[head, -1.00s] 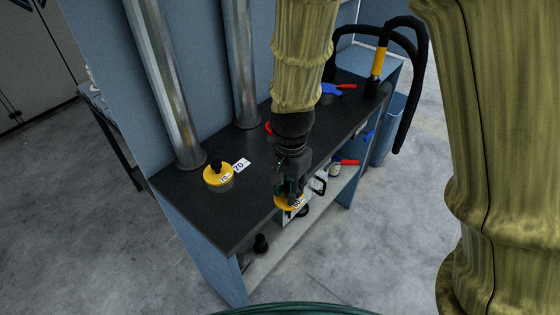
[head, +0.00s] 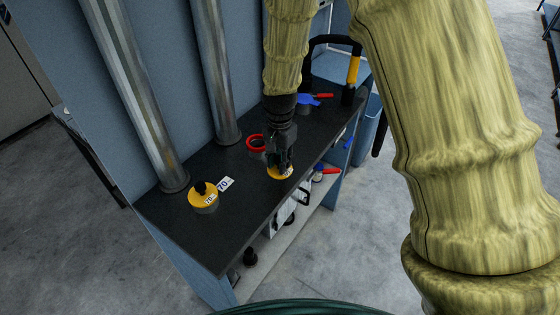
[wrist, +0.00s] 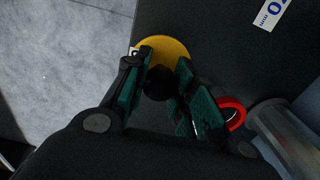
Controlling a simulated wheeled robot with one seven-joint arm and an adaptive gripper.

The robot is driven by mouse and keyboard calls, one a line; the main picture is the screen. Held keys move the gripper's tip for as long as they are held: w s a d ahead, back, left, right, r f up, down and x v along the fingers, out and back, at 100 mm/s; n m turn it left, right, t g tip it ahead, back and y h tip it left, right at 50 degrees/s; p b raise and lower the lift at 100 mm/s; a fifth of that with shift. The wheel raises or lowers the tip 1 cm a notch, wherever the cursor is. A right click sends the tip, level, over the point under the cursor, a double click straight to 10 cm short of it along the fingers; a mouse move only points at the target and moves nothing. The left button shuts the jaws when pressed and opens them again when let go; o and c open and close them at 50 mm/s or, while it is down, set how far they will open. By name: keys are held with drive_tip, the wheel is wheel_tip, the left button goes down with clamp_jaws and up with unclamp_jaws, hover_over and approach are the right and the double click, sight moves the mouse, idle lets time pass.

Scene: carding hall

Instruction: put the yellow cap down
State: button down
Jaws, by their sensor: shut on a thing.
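The yellow cap (head: 275,175) is a round yellow disc with a black knob and a small white label. My gripper (head: 284,163) is shut on it, over the dark bench top (head: 235,220) near its front edge. I cannot tell whether the cap touches the bench. In the wrist view the cap (wrist: 170,45) shows beyond the green finger pads of my gripper (wrist: 158,88), with its black knob between them.
A red ring (head: 256,142) lies just behind my gripper. Two metal pipes (head: 130,80) rise from the back of the bench. A blue item with a red handle (head: 308,99) and a black hose (head: 335,41) are at the far end. A lower shelf (head: 265,262) holds items.

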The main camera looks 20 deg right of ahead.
drive_tip(key=shift+w+d+f, duration=0.1)
drive_tip(key=shift+w+d, duration=0.2)
drive_tip(key=shift+w, duration=0.4)
drive_tip(key=shift+s+f+p, duration=0.15)
drive_tip(key=shift+f+p, duration=0.25)
drive_tip(key=shift+p, duration=0.05)
drive_tip(key=shift+f+p, duration=0.5)
drive_tip(key=shift+f, duration=0.8)
drive_tip(key=shift+f, duration=0.15)
drive_tip(key=c, duration=1.2)
unclamp_jaws()
drive_tip(key=shift+r, duration=0.2)
drive_tip(key=shift+r+b, duration=1.95)
drive_tip(key=shift+r, duration=4)
